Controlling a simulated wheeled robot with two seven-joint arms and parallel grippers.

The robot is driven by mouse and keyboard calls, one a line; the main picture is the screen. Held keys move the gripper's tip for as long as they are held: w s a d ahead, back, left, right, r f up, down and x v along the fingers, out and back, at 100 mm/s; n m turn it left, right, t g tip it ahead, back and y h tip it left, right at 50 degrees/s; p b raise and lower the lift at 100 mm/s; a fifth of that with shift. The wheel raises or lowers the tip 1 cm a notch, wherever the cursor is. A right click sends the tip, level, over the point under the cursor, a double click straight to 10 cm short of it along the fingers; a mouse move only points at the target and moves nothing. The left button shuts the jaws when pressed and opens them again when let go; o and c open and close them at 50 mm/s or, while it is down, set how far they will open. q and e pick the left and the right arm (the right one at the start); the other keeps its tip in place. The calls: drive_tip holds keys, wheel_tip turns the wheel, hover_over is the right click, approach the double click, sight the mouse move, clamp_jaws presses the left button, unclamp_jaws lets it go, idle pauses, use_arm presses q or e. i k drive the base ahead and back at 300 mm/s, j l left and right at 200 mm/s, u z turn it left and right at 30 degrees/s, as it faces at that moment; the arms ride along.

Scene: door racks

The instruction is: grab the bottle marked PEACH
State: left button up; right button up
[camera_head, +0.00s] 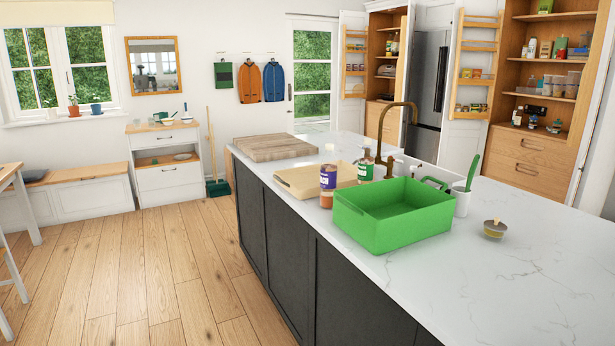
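No label reading PEACH is legible at this size. Small jars and bottles stand in the right door rack (476,73) and the left door rack (356,55), too small to read. A bottle with a purple and white label (328,182) stands on the island beside the green tub, its wording unreadable. A dark green bottle with a pale label (366,168) stands behind it near the tap. Neither of my grippers is in view.
The island (500,255) fills the middle and right, its near right top mostly clear. On it are the green tub (385,222), a wooden board (275,148) and a small bowl (495,230). Open wooden floor (140,265) lies left. Open cupboards (545,120) and a fridge stand behind.

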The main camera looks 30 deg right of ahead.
sight(329, 167)
drive_tip(key=i+u, duration=0.15)
drive_tip(key=i, duration=0.55)
drive_tip(key=i+l+u, duration=0.15)
drive_tip(key=i, duration=0.6)
drive_tip(key=i+u, duration=0.35)
drive_tip(key=i, duration=2.05)
drive_tip(key=z, duration=3.75)
